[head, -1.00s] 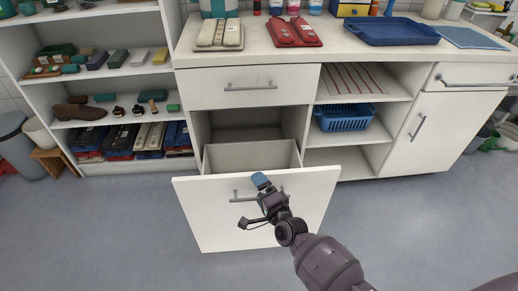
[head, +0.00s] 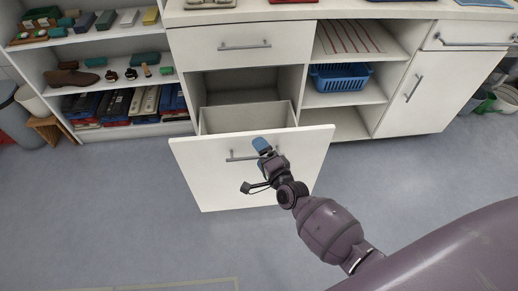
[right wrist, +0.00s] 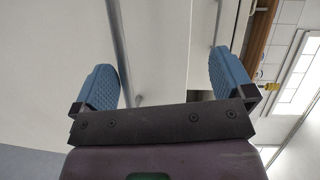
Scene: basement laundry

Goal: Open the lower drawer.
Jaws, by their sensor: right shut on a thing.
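The lower drawer (head: 210,180) is a white front with a light grey box behind it. It stands pulled well out of the white cabinet, and the inside that shows looks empty. Its metal bar handle (head: 236,158) runs across the upper part of the front. My right gripper (head: 262,147), with blue finger pads, is at the right end of this handle and shut on it. In the right wrist view the handle bar (right wrist: 117,35) runs between the fingers, close to the left pad. My left gripper is not in view.
Above is a closed upper drawer (head: 225,33). Right of it are open shelves with a blue basket (head: 340,77) and a closed cupboard door (head: 412,95). A shelf unit (head: 100,85) stands left. The floor (head: 130,220) in front is clear.

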